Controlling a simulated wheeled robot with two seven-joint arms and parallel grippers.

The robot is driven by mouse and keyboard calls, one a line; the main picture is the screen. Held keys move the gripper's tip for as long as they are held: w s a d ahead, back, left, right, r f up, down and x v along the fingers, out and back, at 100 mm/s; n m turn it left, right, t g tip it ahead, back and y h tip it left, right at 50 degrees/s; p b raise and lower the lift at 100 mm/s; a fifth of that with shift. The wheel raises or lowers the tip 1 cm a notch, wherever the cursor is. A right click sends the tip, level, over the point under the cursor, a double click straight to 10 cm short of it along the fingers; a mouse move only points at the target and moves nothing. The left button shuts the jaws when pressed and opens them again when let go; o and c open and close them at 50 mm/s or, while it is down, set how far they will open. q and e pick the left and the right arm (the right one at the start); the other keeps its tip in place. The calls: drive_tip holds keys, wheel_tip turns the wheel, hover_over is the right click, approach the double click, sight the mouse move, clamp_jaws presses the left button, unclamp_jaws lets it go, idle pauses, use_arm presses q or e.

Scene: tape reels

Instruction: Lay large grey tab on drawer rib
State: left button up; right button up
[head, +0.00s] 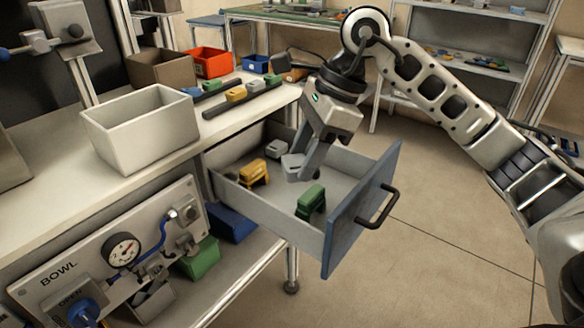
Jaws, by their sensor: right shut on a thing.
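The drawer (348,213) is pulled out under the bench and shows its inside. My right gripper (303,168) reaches down into it from above. It is shut on a light grey tab (292,163), which is partly hidden by the fingers. I cannot tell whether this tab touches anything below. A smaller grey piece (274,149) sits behind it. A yellow piece (253,172) is to the left and a green piece (311,200) is nearer the drawer front, both standing in the drawer. The rib itself cannot be made out clearly. My left gripper is not in view.
A white open bin (140,130) stands on the bench (60,185) left of the drawer. A dark rail (240,98) with yellow and grey pieces lies behind it, near an orange bin (212,62). The drawer's dark handle (378,208) sticks out over open floor.

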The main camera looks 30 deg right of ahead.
drive_tip(key=w+d+f+m+t+h, duration=0.1)
drive_tip(key=w+d+f+m, duration=0.1)
drive_tip(key=w+d+m, duration=0.1)
drive_tip(key=w+d+f+m+b, duration=0.1)
drive_tip(key=w+d+f+m, duration=0.2)
drive_tip(key=w, duration=0.2)
drive_tip(key=w+d+f+m+t+h+b, duration=0.1)
drive_tip(key=w+d+f+m, duration=0.1)
drive_tip(key=w+d+m, duration=0.2)
drive_tip(key=shift+f+t+h, duration=0.15)
drive_tip(key=shift+t+h, duration=0.15)
drive_tip(key=shift+w+d+f, duration=0.15)
drive_tip(key=shift+w+f, duration=0.15)
drive_tip(key=shift+f, duration=0.1)
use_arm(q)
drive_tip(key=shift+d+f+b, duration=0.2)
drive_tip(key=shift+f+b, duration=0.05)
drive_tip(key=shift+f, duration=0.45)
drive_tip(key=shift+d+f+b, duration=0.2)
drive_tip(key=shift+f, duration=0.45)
use_arm(e)
drive_tip(key=shift+w+d+f, duration=0.1)
drive_tip(key=shift+f, duration=1.55)
drive_tip(key=shift+f, duration=0.1)
drive_tip(key=o, duration=0.9)
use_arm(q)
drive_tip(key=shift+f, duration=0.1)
use_arm(e)
drive_tip(key=shift+o, duration=0.2)
